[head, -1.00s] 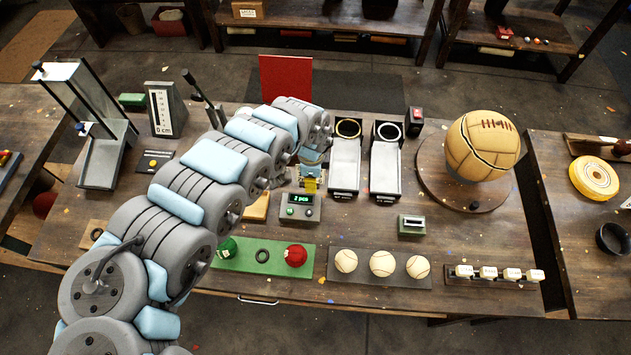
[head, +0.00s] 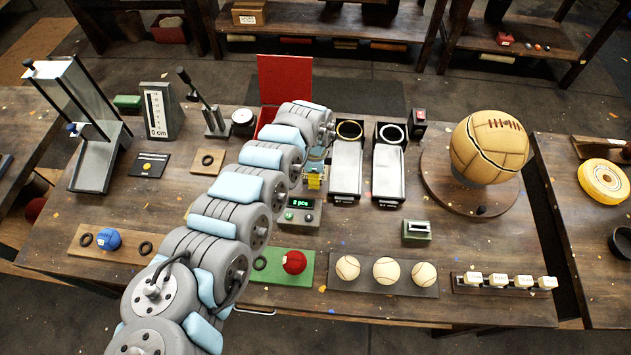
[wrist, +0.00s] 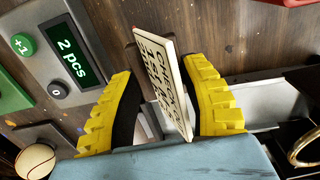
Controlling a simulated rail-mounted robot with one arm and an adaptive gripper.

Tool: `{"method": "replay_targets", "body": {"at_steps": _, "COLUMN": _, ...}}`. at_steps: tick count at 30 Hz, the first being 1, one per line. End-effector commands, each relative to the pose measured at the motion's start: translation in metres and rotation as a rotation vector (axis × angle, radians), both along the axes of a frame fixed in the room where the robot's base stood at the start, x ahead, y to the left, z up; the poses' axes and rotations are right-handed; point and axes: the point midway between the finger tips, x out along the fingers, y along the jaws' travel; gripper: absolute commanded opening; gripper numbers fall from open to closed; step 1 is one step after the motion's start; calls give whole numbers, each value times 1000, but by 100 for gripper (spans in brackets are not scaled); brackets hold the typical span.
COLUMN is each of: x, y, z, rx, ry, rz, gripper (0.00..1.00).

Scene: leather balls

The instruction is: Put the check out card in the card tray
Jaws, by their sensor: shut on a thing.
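My gripper (head: 314,182) is above the bench, just behind the counter box with the green "2 pcs" display (head: 299,210). In the wrist view its yellow fingers (wrist: 165,105) are shut on a pale card (wrist: 161,85) with black lettering, tilted and only partly readable. The card is too small to make out in the head view. A dark brown piece (wrist: 134,58) shows behind the card in the wrist view; I cannot tell what it is. I cannot pick out the card tray for certain; my arm covers part of the bench.
Two metal chutes (head: 346,170) (head: 387,171) stand right of my gripper. In front lie a green board with a red ball (head: 293,262) and a rack of cream balls (head: 385,271). A big leather ball (head: 489,147) stands at the right. A red panel (head: 285,80) stands behind.

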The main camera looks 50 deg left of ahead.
Motion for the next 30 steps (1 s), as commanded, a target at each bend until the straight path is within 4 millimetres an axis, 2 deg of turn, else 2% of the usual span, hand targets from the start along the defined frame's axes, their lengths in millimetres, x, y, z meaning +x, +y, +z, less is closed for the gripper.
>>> {"method": "replay_targets", "body": {"at_steps": 5, "x": 5, "y": 1, "z": -8, "rx": 0, "ry": -1, "rz": -1, "gripper": 21}}
{"method": "replay_targets", "body": {"at_steps": 13, "x": 4, "y": 3, "z": -35, "rx": 0, "ry": 1, "rz": 0, "gripper": 21}}
{"method": "replay_targets", "body": {"at_steps": 27, "x": 3, "y": 3, "z": -40, "rx": 1, "ry": 3, "rz": -2, "gripper": 21}}
{"method": "replay_targets", "body": {"at_steps": 28, "x": 3, "y": 3, "z": -40, "rx": 1, "ry": 2, "rz": -1, "gripper": 52}}
{"method": "replay_targets", "body": {"at_steps": 30, "x": 3, "y": 3, "z": -40, "rx": 1, "ry": 2, "rz": -1, "gripper": 69}}
